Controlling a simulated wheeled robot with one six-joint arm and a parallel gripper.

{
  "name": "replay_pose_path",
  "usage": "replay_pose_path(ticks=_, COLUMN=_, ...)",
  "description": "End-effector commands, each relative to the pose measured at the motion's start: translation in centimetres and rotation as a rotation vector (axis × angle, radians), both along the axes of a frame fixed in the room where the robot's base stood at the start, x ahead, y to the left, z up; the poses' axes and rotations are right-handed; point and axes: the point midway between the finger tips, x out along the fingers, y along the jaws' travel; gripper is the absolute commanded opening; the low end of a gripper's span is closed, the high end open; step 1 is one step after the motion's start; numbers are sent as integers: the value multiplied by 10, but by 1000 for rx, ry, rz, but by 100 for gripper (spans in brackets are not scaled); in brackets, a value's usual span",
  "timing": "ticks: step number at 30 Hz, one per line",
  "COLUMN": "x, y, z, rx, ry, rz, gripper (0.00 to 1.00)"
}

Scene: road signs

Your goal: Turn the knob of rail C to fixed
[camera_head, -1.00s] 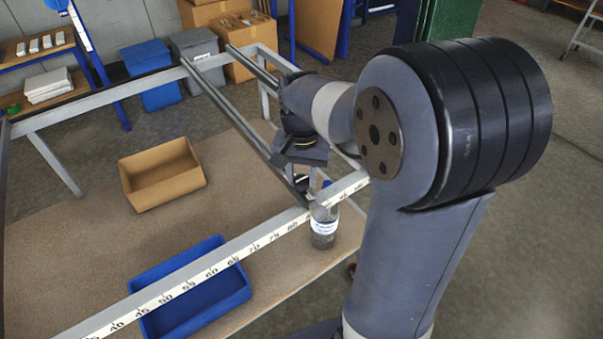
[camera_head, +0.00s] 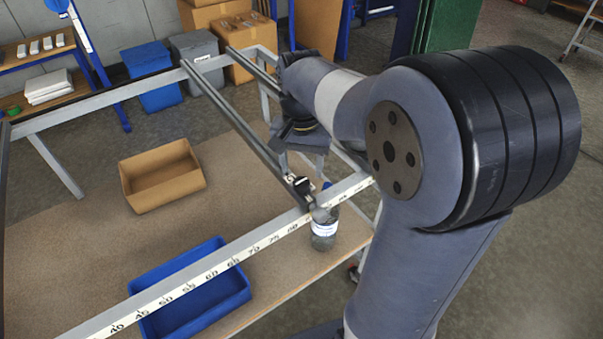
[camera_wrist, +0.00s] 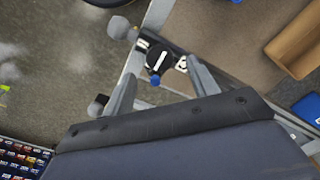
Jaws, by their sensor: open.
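A black knob (camera_head: 302,186) with a white bar sits at the near end of a rail (camera_head: 240,125), where it meets the numbered scale bar (camera_head: 225,255). In the wrist view the knob (camera_wrist: 159,58) lies between my finger directions, its white bar slanted. A small blue round spot shows just below it. I cannot read a rail letter or the knob's markings. My gripper (camera_wrist: 160,70) is open, one finger on each side of the knob in the picture. Nothing is between the fingers that I can see held. In the head view the gripper is partly hidden by my arm.
A second rail (camera_head: 262,72) runs to the right, partly behind my arm. A cardboard box (camera_head: 162,178) and a blue bin (camera_head: 195,290) stand on the tan tabletop (camera_head: 75,235) below the frame.

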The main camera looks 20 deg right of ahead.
Motion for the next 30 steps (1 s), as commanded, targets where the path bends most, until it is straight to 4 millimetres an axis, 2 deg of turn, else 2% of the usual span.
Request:
replay_pose_path(ticks=1, x=1, y=0, z=13, rx=0, ry=-6, rz=0, gripper=56)
replay_pose_path(ticks=6, x=0, y=0, z=45, rx=0, ry=-4, rz=0, gripper=56)
replay_pose_path(ticks=12, x=0, y=0, z=65, rx=0, ry=-1, rz=0, gripper=56)
replay_pose_path(ticks=24, x=0, y=0, z=68, rx=0, ry=1, rz=0, gripper=56)
replay_pose_path(ticks=30, x=0, y=0, z=51, rx=0, ry=4, rz=0, gripper=56)
